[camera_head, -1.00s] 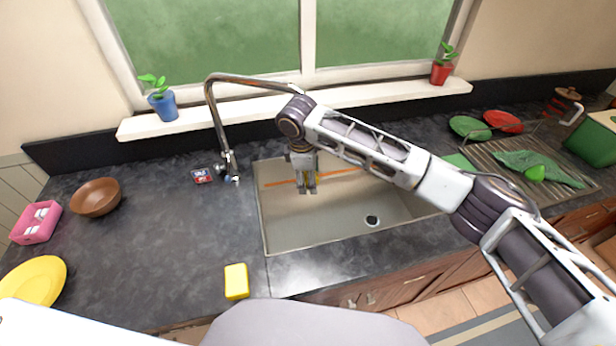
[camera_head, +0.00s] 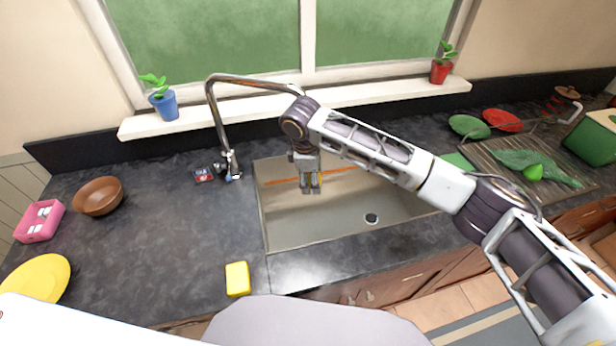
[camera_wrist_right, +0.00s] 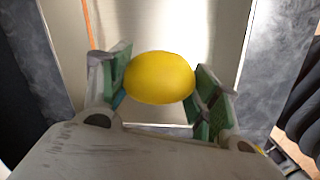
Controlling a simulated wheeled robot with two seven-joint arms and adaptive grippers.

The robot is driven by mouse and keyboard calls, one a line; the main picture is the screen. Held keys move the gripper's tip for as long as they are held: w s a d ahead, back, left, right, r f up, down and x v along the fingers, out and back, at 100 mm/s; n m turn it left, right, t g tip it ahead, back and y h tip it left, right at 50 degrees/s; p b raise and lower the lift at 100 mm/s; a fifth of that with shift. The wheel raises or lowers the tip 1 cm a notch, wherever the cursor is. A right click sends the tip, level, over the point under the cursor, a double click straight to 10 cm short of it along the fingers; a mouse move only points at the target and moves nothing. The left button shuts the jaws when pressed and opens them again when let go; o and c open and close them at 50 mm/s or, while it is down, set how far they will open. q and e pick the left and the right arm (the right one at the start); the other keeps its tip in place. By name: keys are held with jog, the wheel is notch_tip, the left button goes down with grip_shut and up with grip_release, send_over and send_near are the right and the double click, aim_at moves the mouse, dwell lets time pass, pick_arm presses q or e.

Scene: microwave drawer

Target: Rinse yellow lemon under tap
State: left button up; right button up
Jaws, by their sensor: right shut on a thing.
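My right gripper (camera_head: 310,186) points down over the left part of the sink basin (camera_head: 300,231). It is shut on the yellow lemon, which shows clearly between its green-padded fingers in the right wrist view (camera_wrist_right: 160,77). In the head view the gripper hides most of the lemon, and only a little yellow shows at the fingers. The chrome tap (camera_head: 221,130) stands behind the sink's left corner. Its spout arches right and ends behind my right wrist joint, so its outlet is hidden. I cannot see any water running. My left gripper is not in view.
A yellow sponge (camera_head: 237,279) lies on the counter left of the sink. A brown bowl (camera_head: 98,196), pink box (camera_head: 40,220) and yellow plate (camera_head: 38,279) are at far left. A drying rack with a green cloth (camera_head: 535,166) is right of the sink.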

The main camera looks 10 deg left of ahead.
jog(key=shift+w+a+p, duration=0.2)
jog(key=shift+a+p, duration=0.25)
jog(key=shift+a, duration=0.1)
jog(key=shift+s, duration=0.1)
dwell(0.6)
jog(key=s+a+p, duration=0.2)
jog(key=s+p, duration=0.1)
jog(key=s, duration=0.4)
jog(key=shift+s+a, duration=0.15)
jog(key=shift+a, duration=0.2)
dwell(0.7)
dwell(0.3)
jog(key=shift+r, duration=0.1)
dwell(1.2)
jog(key=s+a+r, duration=0.1)
jog(key=s+r, duration=0.3)
jog(key=shift+s+a, duration=0.35)
dwell(0.5)
dwell(0.3)
